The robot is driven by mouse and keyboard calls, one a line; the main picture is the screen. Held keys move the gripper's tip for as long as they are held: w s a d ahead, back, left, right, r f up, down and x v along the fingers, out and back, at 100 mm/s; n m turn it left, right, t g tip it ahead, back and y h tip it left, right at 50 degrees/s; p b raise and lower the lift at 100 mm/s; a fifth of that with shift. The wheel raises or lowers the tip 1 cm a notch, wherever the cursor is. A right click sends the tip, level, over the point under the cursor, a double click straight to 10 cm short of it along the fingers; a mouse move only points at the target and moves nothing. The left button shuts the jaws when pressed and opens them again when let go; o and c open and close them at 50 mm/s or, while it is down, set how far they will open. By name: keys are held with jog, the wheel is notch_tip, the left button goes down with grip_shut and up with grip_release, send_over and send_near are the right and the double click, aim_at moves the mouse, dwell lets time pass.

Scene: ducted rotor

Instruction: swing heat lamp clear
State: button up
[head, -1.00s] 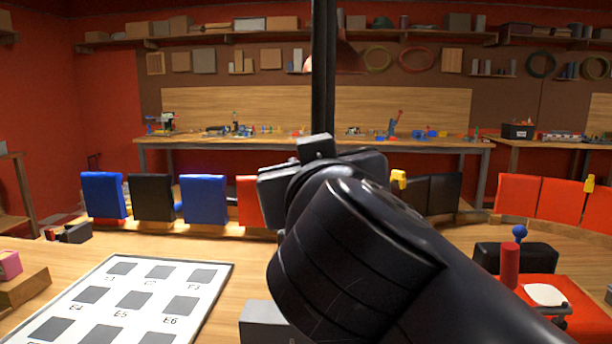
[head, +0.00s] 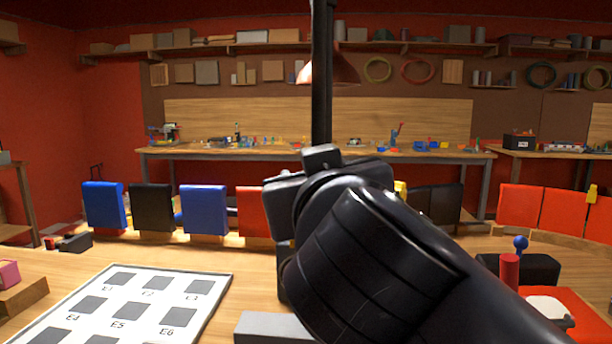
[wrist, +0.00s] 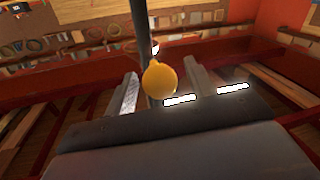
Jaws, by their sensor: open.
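The heat lamp's copper shade (head: 343,69) hangs in the upper middle of the head view, in front of the back wall. A dark vertical bar crosses in front of it and hides part of it. In the wrist view a round yellow knob (wrist: 160,80) shows between the fingers of my gripper (wrist: 163,84), with a dark pole behind it. My gripper is open, with a finger to each side of the knob. I cannot tell whether either finger touches it. In the head view my arm hides the gripper's fingers.
A white board with dark labelled squares (head: 120,318) lies on the table at the lower left. A grey block (head: 268,328) is beside my arm. A red cylinder (head: 509,270) and a blue-topped stick (head: 520,245) stand at right. Several chairs and a workbench (head: 250,153) are behind.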

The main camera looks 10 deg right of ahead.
jog(key=s, duration=1)
jog(key=shift+s+a, duration=0.25)
jog(key=shift+s, duration=0.1)
dwell(0.6)
jog(key=shift+s, duration=0.1)
jog(key=shift+w, duration=0.2)
dwell(0.4)
jog(key=shift+w+d, duration=0.1)
jog(key=shift+w, duration=2.5)
jog(key=shift+w, duration=0.1)
